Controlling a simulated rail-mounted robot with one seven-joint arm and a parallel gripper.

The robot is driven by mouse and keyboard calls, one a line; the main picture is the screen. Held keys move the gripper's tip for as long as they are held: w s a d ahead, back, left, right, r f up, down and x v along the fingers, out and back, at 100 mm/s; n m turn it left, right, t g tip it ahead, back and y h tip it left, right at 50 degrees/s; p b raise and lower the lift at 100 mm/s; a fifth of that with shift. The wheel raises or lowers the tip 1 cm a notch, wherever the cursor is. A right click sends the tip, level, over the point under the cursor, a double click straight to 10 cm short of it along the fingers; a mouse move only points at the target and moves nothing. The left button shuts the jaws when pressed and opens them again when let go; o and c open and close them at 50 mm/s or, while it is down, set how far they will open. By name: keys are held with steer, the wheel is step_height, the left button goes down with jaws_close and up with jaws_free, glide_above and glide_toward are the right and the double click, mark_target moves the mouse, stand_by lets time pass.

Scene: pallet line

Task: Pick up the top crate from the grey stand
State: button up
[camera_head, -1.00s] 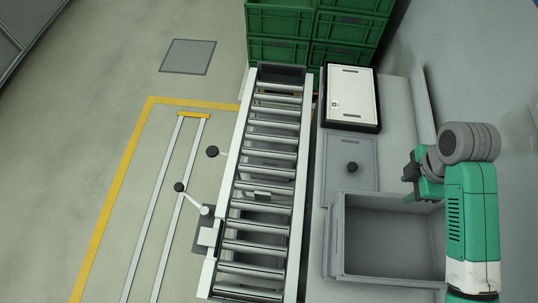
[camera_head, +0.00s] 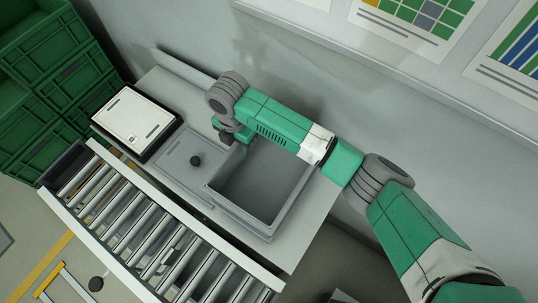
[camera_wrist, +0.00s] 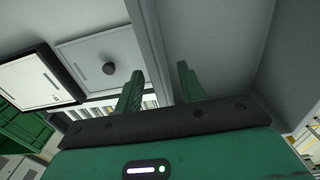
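An open, empty grey crate (camera_head: 238,214) stands on a pale grey bench (camera_head: 297,240) in the head view. My gripper (camera_head: 232,134) is at the crate's upper-left corner, partly hidden by my wrist. In the wrist view my gripper (camera_wrist: 160,86) is open, its two green fingers apart. A grey crate wall (camera_wrist: 150,42) runs between the fingers in that picture. I cannot tell whether they touch it or how deep they reach. Green crates (camera_head: 62,80) are stacked at the far left. I see no separate grey stand other than the bench.
A grey panel with a black knob (camera_head: 195,160) lies left of the grey crate. A white panel in a black frame (camera_head: 132,118) lies beyond it. A roller conveyor (camera_head: 150,235) runs along the bench's front. A wall with posters (camera_head: 410,15) is behind.

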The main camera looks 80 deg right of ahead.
steer(key=shift+f, duration=0.1)
jaws_close()
stand_by(1.3)
